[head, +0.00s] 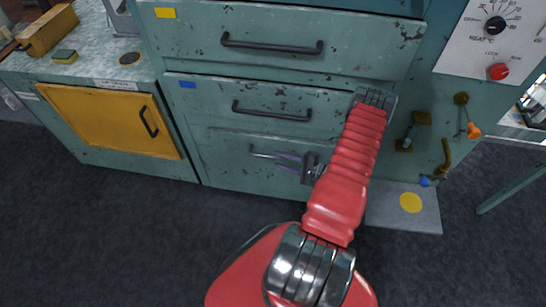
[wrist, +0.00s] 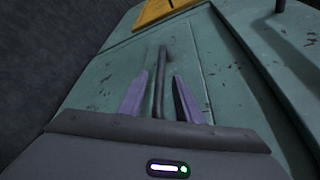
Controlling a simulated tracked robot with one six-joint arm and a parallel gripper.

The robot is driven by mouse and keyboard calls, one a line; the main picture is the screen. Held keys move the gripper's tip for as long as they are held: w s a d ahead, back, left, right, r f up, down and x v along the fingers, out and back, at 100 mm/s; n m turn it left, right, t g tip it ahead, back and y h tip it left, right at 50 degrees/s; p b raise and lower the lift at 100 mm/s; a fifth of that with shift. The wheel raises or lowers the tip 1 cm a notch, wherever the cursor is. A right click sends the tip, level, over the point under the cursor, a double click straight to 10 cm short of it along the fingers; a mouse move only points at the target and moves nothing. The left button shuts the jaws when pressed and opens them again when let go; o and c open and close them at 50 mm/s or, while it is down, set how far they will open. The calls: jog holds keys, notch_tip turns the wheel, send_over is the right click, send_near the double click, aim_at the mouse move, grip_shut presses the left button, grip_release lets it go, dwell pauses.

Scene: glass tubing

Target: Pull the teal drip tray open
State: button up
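The teal drip tray appears to be the lowest worn teal front (head: 230,145) of the cabinet, below the blue-tagged drawer. It looks closed. Its dark bar handle (head: 262,154) is partly hidden by my gripper (head: 281,161). In the wrist view the handle (wrist: 160,85) runs up the picture between the two purple-grey fingers of my gripper (wrist: 158,90). The fingers are apart, with a gap on each side of the bar, so they do not appear to touch it. The teal front (wrist: 215,70) also fills much of that view.
Above are a blue-tagged drawer (head: 215,100) and a yellow-tagged drawer (head: 195,27), both with dark handles. A yellow door (head: 105,120) is at the left. Brown fittings (head: 462,100) stick out at the right. A grey mat (head: 385,210) lies on the floor. Dark carpet in front is clear.

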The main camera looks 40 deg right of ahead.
jog(key=shift+x, duration=2.4)
jog(key=shift+c, duration=0.2)
grip_shut()
